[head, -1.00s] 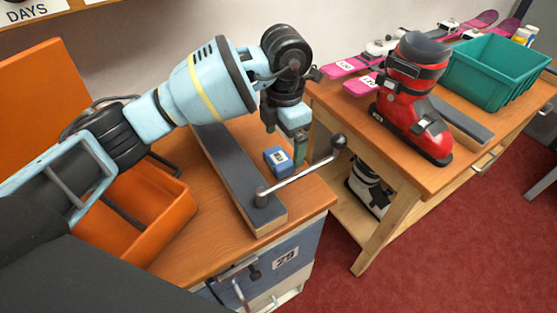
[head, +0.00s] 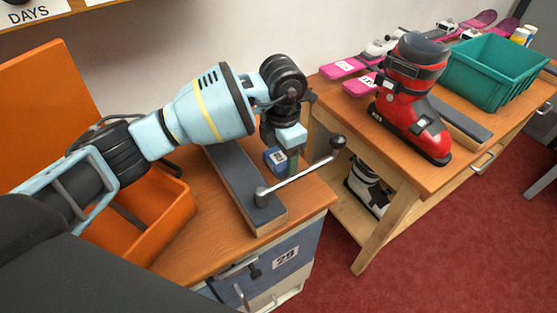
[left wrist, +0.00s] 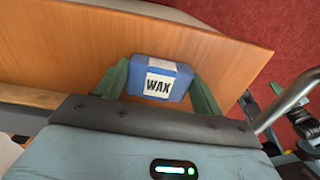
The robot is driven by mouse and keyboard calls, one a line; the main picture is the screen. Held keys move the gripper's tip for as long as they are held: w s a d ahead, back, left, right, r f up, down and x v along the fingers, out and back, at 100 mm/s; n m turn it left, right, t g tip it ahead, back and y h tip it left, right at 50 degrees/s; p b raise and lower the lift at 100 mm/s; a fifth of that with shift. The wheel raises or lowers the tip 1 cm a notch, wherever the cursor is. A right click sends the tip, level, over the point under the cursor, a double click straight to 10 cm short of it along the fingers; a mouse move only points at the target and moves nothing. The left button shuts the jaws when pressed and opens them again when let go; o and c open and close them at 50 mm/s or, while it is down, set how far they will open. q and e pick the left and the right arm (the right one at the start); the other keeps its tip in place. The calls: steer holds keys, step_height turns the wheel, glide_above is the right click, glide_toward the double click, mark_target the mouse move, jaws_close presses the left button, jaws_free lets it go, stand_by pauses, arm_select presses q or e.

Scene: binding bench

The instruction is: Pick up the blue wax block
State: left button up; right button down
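The blue wax block (head: 274,160) lies on the left wooden bench, beside a long dark-topped bar. The left wrist view shows its "WAX" label (left wrist: 158,85) facing the camera. My left gripper (head: 283,166) is low at the block, reaching down from above. In the left wrist view its two green fingers (left wrist: 161,84) stand on either side of the block, very close to its sides, with narrow gaps near the block's lower corners. The block appears to rest on the bench. My right gripper is not in view.
A metal lever with a black knob (head: 338,142) crosses close in front of the block. The dark-topped bar (head: 240,180) lies to its left. An orange bin (head: 165,222) stands further left. A red ski boot (head: 412,110) and a teal crate (head: 495,75) occupy the right bench.

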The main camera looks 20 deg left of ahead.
mark_target(282, 156)
arm_select(q)
steer(key=c, duration=0.3)
steer(key=shift+r, duration=0.1)
step_height(282, 156, up, 10)
steer(key=shift+f, duration=0.1)
stand_by(0.4)
